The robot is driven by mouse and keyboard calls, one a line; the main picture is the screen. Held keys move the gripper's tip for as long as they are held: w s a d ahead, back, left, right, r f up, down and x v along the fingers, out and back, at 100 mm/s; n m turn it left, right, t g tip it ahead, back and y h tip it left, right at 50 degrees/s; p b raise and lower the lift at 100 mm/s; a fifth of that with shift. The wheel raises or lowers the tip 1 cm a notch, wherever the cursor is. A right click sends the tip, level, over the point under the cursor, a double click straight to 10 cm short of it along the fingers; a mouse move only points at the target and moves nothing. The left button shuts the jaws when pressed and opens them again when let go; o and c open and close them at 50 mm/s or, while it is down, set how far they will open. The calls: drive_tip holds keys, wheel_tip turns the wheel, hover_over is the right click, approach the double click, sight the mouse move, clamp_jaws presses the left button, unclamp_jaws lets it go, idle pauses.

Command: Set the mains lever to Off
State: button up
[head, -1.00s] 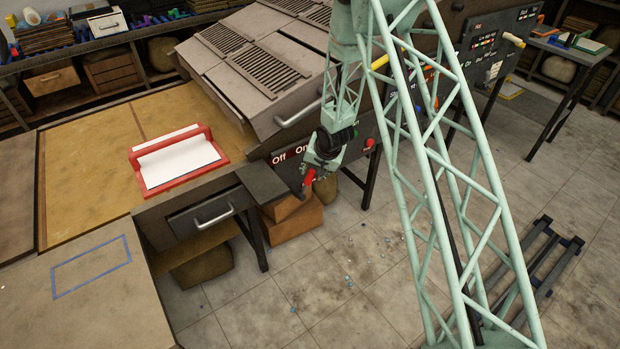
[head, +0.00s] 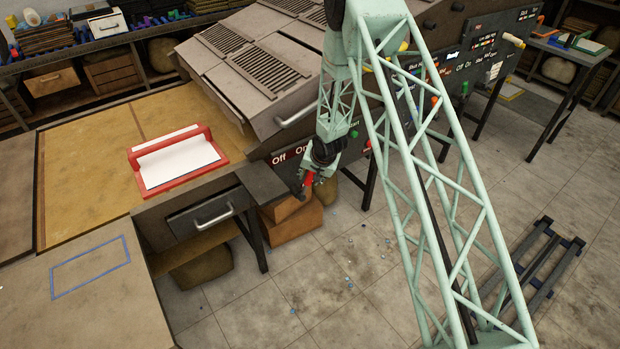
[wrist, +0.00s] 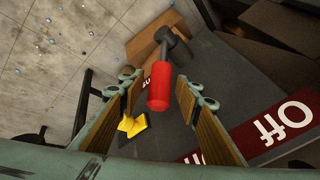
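The mains lever has a red cylindrical handle (wrist: 160,86) on a dark stem, seen in the wrist view. It also shows small in the head view as a red handle (head: 309,178) at the near end of the machine's front panel. My gripper (wrist: 160,100) is open, with one finger on each side of the handle and visible gaps to both. In the head view my gripper (head: 306,183) is at the lever, partly covering it. A red label with white "Off" (wrist: 272,125) lies right of the handle in the wrist view. In the head view, "Off" (head: 279,156) is left of a partly hidden "On".
A dark ledge (head: 262,182) and a drawer (head: 210,212) are left of the lever. Cardboard boxes (head: 292,230) stand below it. A yellow part (wrist: 132,125) shows beside the left finger. A green button (head: 354,134) is right of my wrist.

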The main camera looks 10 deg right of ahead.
drive_tip(key=shift+c, duration=0.7)
clamp_jaws()
